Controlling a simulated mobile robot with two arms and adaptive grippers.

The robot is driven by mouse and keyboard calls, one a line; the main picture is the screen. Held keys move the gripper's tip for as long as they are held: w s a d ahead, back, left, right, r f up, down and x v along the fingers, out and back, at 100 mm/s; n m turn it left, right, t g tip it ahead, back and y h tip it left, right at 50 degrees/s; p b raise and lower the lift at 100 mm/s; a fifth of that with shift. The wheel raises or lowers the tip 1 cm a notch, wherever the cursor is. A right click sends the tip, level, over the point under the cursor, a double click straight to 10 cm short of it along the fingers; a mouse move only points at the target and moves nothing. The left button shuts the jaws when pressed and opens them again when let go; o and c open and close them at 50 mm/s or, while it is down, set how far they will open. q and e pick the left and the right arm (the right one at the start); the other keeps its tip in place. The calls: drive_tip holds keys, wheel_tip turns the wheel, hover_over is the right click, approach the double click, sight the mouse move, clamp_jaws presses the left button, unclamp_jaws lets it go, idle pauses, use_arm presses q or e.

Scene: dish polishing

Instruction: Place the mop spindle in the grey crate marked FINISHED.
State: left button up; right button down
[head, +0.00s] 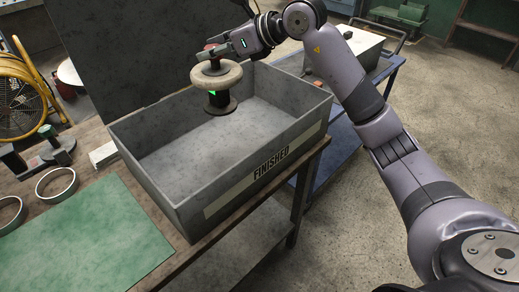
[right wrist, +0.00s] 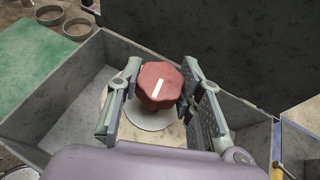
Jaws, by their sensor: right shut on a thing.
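The mop spindle (head: 217,78) has a pale round disc, a dark lower flange and a red knob on top. It is upright, inside or just above the far part of the grey crate marked FINISHED (head: 228,190); I cannot tell whether its base touches the crate floor. My right gripper (head: 215,52) is shut on the spindle at its red top. In the right wrist view the red knob (right wrist: 160,85) with a white mark sits between the two fingers, the crate walls (right wrist: 60,95) around it. My left gripper is not in view.
The crate stands on a workbench with a green mat (head: 85,240) and two metal rings (head: 56,183) at its left. A dark panel (head: 125,45) rises behind the crate. A yellow fan (head: 18,100) is at far left, a blue cart (head: 345,135) at right. The rest of the crate floor is clear.

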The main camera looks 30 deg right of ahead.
sight(229, 102)
drive_tip(key=f+p, duration=0.1)
drive_tip(key=f, duration=0.4)
drive_tip(key=f+p, duration=0.1)
drive_tip(key=f, duration=0.3)
drive_tip(key=f+p, duration=0.1)
drive_tip(key=f, duration=0.4)
drive_tip(key=shift+d+f, duration=0.3)
drive_tip(key=shift+d, duration=0.1)
wheel_tip(229, 102, down, 5)
drive_tip(key=shift+f+p, duration=0.15)
drive_tip(key=shift+p, duration=0.3)
drive_tip(key=shift+f, duration=0.2)
drive_tip(key=c, duration=1.1)
unclamp_jaws()
